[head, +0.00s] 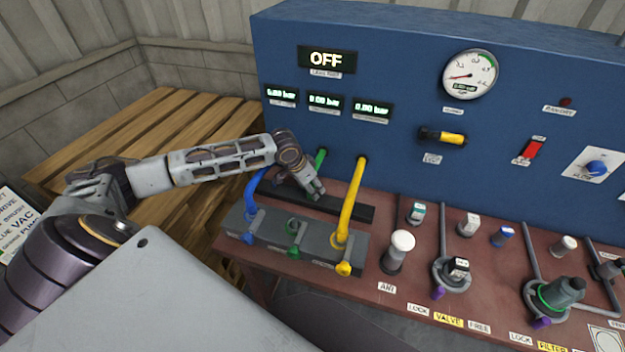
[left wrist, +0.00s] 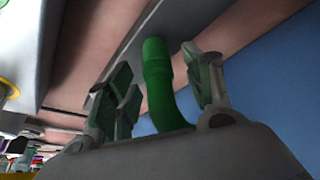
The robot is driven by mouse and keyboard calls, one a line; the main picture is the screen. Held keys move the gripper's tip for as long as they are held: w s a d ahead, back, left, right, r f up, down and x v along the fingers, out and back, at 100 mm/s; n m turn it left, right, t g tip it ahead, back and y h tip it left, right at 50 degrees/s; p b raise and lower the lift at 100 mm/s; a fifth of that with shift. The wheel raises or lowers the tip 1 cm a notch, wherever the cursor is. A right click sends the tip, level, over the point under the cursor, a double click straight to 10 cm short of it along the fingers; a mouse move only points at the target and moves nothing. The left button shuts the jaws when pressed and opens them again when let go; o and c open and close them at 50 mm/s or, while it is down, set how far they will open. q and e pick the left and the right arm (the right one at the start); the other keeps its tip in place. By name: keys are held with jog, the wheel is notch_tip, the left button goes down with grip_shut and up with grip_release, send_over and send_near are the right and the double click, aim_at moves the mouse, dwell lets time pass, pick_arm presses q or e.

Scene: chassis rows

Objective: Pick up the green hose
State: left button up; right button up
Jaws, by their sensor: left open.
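The green hose (head: 320,158) comes out of the blue panel between the blue and yellow hoses in the head view. Most of it is hidden there behind my left gripper (head: 316,191). In the left wrist view the green hose (left wrist: 160,85) stands between the two open fingers of my left gripper (left wrist: 165,85). I cannot tell whether either finger touches it. A green fitting (head: 293,226) sits in the middle of the grey manifold block. My right gripper is not in view.
The blue hose (head: 252,190) and yellow hose (head: 352,200) run close on either side to the grey block (head: 270,236). A white-topped knob (head: 402,241) and several valves stand to the right on the red-brown bench. A wooden pallet (head: 150,130) lies behind my left arm.

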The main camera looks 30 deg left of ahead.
pick_arm(q)
jog(key=c, duration=1.1)
jog(key=shift+r, duration=0.15)
jog(key=shift+c, duration=0.2)
jog(key=shift+r, duration=4.9)
jog(key=shift+r, duration=0.1)
